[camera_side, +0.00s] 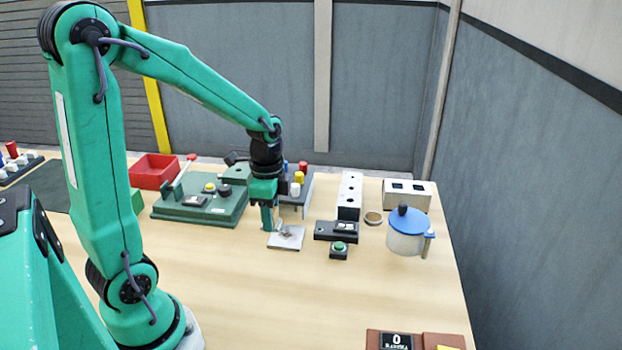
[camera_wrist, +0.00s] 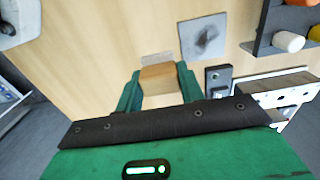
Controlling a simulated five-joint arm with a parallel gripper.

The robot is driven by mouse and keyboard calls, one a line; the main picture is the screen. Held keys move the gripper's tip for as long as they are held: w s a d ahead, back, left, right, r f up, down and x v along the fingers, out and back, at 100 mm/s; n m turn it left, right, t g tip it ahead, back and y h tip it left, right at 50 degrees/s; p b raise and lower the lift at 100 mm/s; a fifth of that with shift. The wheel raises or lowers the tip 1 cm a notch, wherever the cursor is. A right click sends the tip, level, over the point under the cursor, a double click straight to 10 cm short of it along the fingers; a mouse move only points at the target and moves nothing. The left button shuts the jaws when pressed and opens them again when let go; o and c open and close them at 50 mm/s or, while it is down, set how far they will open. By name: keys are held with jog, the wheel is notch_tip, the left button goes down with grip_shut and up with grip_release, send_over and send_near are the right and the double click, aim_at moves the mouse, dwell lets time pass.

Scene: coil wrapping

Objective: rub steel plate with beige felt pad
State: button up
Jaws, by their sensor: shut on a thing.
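The steel plate (camera_side: 292,232) is a small grey square with a dark smudge, lying flat on the table. In the wrist view the plate (camera_wrist: 192,30) lies ahead and right of my gripper (camera_wrist: 158,80). My gripper is shut on the beige felt pad (camera_wrist: 158,77), held between its two green fingers. A thin greyish strip shows just beyond the pad. In the side view my gripper (camera_side: 267,224) points down at the plate's left edge, and I cannot make out the pad there. Whether the pad touches the table or the plate is unclear.
A green machine (camera_side: 195,208) stands left, with a red bin (camera_side: 154,170) behind. A peg rack (camera_side: 293,211) stands close behind the plate. A button box (camera_side: 338,252), white holed block (camera_side: 350,190), ring (camera_side: 373,218) and blue-lidded jug (camera_side: 405,240) stand right.

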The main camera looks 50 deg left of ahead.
jog(key=w+a+f, duration=0.1)
jog(key=w+a, duration=0.2)
jog(key=w, duration=0.6)
jog(key=shift+w+f, duration=0.25)
jog(key=shift+f, duration=0.15)
